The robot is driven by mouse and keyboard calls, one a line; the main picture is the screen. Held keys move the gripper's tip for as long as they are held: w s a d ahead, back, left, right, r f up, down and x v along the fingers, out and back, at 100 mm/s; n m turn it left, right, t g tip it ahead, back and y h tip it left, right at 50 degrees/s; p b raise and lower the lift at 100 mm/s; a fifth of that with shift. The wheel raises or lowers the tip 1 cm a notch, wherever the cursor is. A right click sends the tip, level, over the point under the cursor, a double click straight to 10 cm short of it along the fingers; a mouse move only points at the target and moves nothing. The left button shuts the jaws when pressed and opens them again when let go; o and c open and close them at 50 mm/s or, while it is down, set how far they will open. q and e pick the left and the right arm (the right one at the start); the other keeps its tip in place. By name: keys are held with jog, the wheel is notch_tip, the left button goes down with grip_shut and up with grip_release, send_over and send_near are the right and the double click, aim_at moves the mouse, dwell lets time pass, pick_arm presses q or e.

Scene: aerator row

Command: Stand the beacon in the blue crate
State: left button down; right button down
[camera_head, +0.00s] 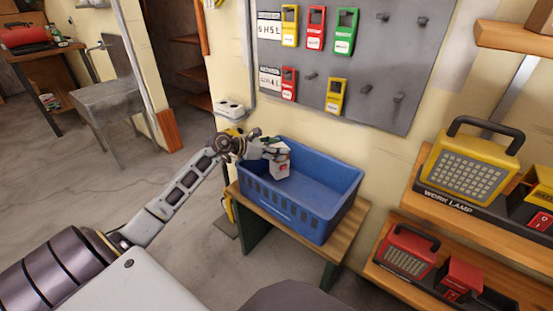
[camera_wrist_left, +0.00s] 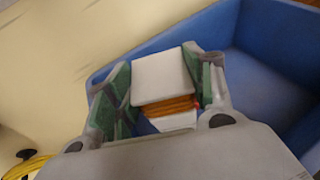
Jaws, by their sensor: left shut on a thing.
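The beacon (camera_head: 281,169) is a small white block with a red mark, at the left end of the blue crate (camera_head: 322,217) in the head view. In the left wrist view the beacon (camera_wrist_left: 164,78) shows a white top, an orange ribbed band and a white lower part. My left gripper (camera_head: 268,150) is shut on it, with green-lined fingers on both sides. The beacon is over or inside the crate's left part; I cannot tell whether its bottom touches the floor, which is hidden beneath it. The blue crate (camera_wrist_left: 270,60) also fills the wrist view's right side. My right gripper is not in view.
The crate stands on a low wooden bench (camera_head: 348,232) against the wall, its right part empty. A grey pegboard (camera_head: 385,100) with coloured tags hangs above. Shelves at right hold a yellow work lamp (camera_head: 468,165) and a red lamp (camera_head: 405,255).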

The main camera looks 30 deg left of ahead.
pick_arm(q)
jog(key=shift+r, duration=0.1)
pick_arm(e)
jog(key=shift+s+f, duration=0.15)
pick_arm(q)
jog(key=shift+f, duration=0.75)
jog(key=shift+f+b, duration=0.4)
jog(key=shift+f, duration=0.7)
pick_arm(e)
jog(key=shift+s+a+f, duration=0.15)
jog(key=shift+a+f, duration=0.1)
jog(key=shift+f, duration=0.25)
pick_arm(q)
jog(key=shift+f+b, duration=0.35)
jog(key=shift+f, duration=0.05)
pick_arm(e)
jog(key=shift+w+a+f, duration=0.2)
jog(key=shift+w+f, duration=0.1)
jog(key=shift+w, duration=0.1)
pick_arm(q)
jog(key=shift+f, duration=0.3)
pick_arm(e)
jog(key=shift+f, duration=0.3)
